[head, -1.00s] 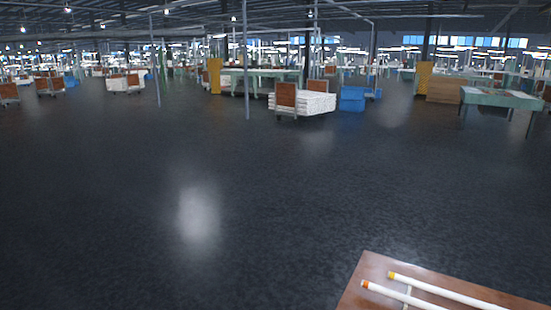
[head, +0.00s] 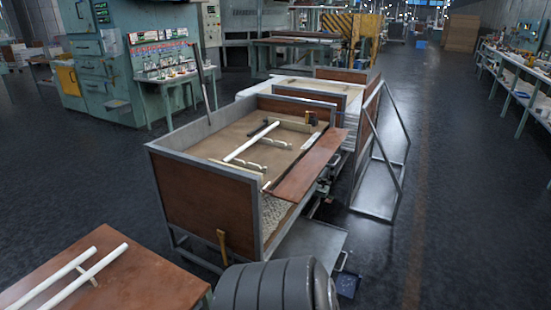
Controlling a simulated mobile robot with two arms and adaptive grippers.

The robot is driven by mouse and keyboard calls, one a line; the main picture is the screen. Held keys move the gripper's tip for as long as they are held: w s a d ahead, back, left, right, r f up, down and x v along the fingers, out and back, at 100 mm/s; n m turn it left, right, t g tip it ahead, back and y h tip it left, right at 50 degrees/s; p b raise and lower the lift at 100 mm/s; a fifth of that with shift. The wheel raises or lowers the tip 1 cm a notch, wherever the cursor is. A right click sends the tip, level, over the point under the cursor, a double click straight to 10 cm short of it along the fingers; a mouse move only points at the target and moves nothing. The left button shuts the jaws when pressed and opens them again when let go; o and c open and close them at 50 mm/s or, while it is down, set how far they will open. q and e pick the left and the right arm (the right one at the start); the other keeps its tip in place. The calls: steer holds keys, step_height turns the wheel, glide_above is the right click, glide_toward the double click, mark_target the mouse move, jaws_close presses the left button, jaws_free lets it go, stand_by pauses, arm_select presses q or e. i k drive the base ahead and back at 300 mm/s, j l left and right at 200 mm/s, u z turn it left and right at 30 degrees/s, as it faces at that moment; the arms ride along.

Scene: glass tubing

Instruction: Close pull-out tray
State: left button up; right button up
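A workbench with raised brown panels and a grey metal frame (head: 252,215) stands in the middle of the head view. A flat grey metal tray (head: 312,243) sticks out low from its right side, toward the bottom of the picture. A bar like a handle shows at its outer right edge. Its near part is partly hidden. Higher up, a reddish-brown board (head: 311,165) lies along the bench's right edge. Neither of my grippers shows in the head view.
White tubes lie on a brown table (head: 135,280) at the lower left. A leaning grey metal frame (head: 382,150) stands right of the bench. Green cabinets (head: 90,60) stand at the back left. The dark floor at the right is clear.

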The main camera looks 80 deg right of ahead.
mark_target(325, 242)
steer(key=z, duration=3.3)
steer(key=i+l+u, duration=0.1)
steer(key=i, duration=0.35)
steer(key=i+l+u, duration=0.15)
steer(key=i+l, duration=0.15)
steer(key=i, duration=0.1)
